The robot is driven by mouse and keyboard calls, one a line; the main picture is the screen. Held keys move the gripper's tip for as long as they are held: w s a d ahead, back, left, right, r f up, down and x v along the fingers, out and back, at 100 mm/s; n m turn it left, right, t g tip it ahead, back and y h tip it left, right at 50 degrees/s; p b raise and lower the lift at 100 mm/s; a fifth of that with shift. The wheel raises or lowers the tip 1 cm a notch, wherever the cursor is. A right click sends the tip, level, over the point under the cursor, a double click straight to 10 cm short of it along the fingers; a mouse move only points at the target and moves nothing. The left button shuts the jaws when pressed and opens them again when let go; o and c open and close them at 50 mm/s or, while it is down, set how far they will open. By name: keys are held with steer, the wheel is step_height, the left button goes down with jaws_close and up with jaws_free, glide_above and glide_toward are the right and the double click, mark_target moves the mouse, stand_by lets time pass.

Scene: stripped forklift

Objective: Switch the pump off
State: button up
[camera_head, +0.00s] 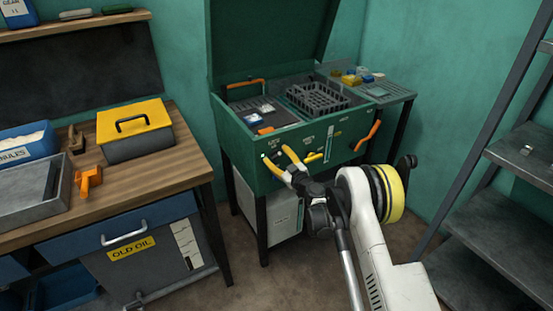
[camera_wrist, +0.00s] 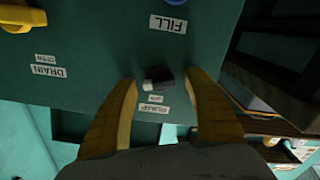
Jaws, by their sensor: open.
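The green parts washer (camera_head: 262,180) stands against the wall with its lid up. In the wrist view its front panel (camera_wrist: 95,100) fills much of the picture, upside down. A small dark switch (camera_wrist: 160,77) with a pale end sits beside the PUMP label (camera_wrist: 153,109). My gripper (camera_head: 275,152) is open at the left part of this panel. In the wrist view my gripper (camera_wrist: 162,85) has its yellow fingers on either side of the switch, with a gap on both sides. I cannot tell the switch's position. In the head view the fingers largely hide it.
A yellow lever (camera_head: 313,157) by the DRAIN label and an orange handle (camera_head: 368,136) are farther right on the panel. A black crate (camera_head: 318,99) sits in the washer. A wooden workbench (camera_head: 70,205) stands left, and a dark metal shelf (camera_head: 500,215) stands right.

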steer(key=shift+w, duration=0.1)
steer(key=c, duration=1.2)
steer(key=shift+o, duration=0.2)
steer(key=n+b, duration=0.1)
steer(key=n, duration=0.2)
steer(key=shift+a, duration=0.1)
steer(key=n, duration=0.3)
steer(key=shift+n+b, duration=0.3)
steer(key=n, duration=0.3)
steer(key=shift+f+n, duration=0.1)
steer(key=shift+n, duration=2)
